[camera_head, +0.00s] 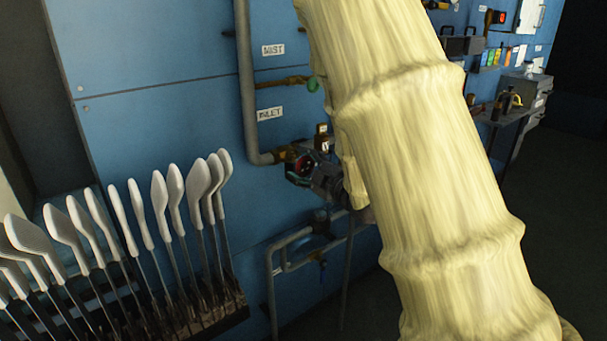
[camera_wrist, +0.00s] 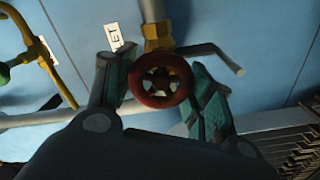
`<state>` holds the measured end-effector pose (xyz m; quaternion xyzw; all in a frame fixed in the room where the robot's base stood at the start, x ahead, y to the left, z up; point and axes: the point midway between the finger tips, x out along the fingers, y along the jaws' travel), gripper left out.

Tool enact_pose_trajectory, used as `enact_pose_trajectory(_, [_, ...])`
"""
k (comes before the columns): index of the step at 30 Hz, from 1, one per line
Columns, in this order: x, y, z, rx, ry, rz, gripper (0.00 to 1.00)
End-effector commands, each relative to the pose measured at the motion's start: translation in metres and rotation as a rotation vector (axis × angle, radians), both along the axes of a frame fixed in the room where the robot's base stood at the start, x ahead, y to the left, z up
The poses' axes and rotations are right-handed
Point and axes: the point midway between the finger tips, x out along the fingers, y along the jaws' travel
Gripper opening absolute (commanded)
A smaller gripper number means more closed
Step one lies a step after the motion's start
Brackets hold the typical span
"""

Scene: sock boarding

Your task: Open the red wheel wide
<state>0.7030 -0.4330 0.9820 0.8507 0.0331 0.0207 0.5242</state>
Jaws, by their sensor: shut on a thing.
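The red wheel (camera_wrist: 160,79) shows in the wrist view, mounted on a brass valve (camera_wrist: 156,38) under a vertical pipe. My gripper (camera_wrist: 163,90) has one finger on each side of the wheel and is shut on it. In the head view the red wheel (camera_head: 304,165) is small and dark, beside the grey pipe's elbow, with my gripper (camera_head: 318,174) against it. My arm in its pale yellow cover fills the middle of that view and hides part of the area right of the wheel.
An "INLET" label (camera_head: 270,113) and a green-handled brass valve (camera_head: 313,84) are above the wheel. A rack of white sock boards (camera_head: 165,215) stands at the left. Pipes (camera_head: 283,255) run below the wheel. A shelf (camera_head: 507,117) with bottles is at the right.

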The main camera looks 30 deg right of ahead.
Motion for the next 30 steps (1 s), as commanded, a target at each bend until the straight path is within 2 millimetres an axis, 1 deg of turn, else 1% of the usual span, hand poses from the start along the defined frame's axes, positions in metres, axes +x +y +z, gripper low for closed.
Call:
enact_pose_trajectory(1, [-0.0003,0.0002,-0.0051,-0.035,0.001,0.000,0.29])
enact_pose_trajectory(6, [-0.0004,0.0000,-0.0046,-0.139,-0.007,-0.001,0.29])
enact_pose_trajectory(12, [-0.0005,-0.0004,-0.0035,-0.217,-0.014,-0.002,0.29])
enact_pose_trajectory(18, [-0.0005,-0.0003,-0.0026,-0.251,-0.017,-0.002,0.29])
enact_pose_trajectory(30, [-0.0005,-0.0005,-0.0020,-0.257,-0.017,-0.002,0.29])
